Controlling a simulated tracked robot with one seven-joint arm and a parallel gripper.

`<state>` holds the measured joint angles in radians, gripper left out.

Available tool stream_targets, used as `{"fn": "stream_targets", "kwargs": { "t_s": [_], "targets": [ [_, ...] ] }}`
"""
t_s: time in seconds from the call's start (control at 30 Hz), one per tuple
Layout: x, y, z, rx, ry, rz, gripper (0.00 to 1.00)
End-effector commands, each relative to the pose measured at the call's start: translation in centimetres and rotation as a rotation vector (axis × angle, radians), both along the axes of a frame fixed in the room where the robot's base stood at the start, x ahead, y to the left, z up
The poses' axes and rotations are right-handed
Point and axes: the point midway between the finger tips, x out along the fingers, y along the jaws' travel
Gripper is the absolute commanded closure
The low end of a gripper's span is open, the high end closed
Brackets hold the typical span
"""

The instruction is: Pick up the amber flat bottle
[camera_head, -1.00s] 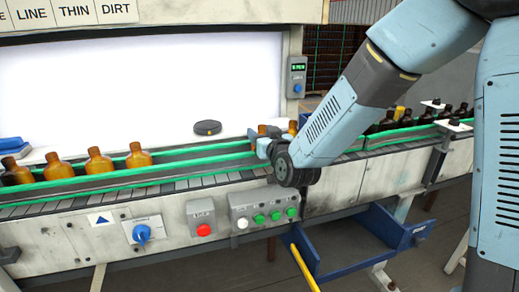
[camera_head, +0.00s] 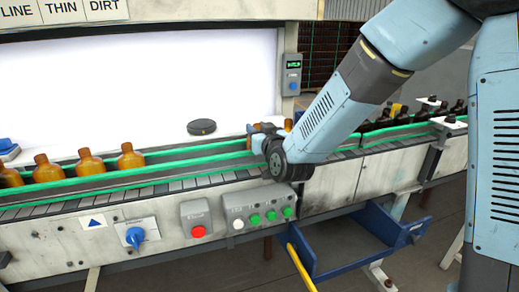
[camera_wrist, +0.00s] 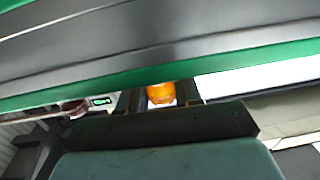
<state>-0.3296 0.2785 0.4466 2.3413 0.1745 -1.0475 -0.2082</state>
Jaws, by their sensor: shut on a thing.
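My gripper (camera_head: 256,137) is over the conveyor near the middle of the head view, mostly hidden by its own wrist. It is shut on an amber bottle (camera_head: 257,127), of which only a small upper part shows behind the gripper. In the wrist view the amber bottle (camera_wrist: 161,93) glows orange between the two dark fingers of my gripper (camera_wrist: 160,98). Its lower part and whether it touches the belt are hidden.
Several amber bottles (camera_head: 91,163) stand on the conveyor (camera_head: 190,184) at the left, between green rails. Another amber bottle (camera_head: 288,124) shows just right of my gripper. Dark bottles (camera_head: 402,117) stand farther right. A black round puck (camera_head: 201,127) lies behind the rail.

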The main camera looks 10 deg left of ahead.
Motion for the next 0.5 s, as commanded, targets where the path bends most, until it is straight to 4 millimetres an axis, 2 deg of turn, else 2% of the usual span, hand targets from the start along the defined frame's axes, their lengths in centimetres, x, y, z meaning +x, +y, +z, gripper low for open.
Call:
{"fn": "stream_targets", "kwargs": {
  "t_s": [0.37, 0.5],
  "targets": [
    [-0.02, 0.05, 0.09, 0.001, -0.001, 0.001, 1.0],
    [-0.01, 0.05, 0.9, 0.001, -0.003, 0.001, 1.0]
  ]
}}
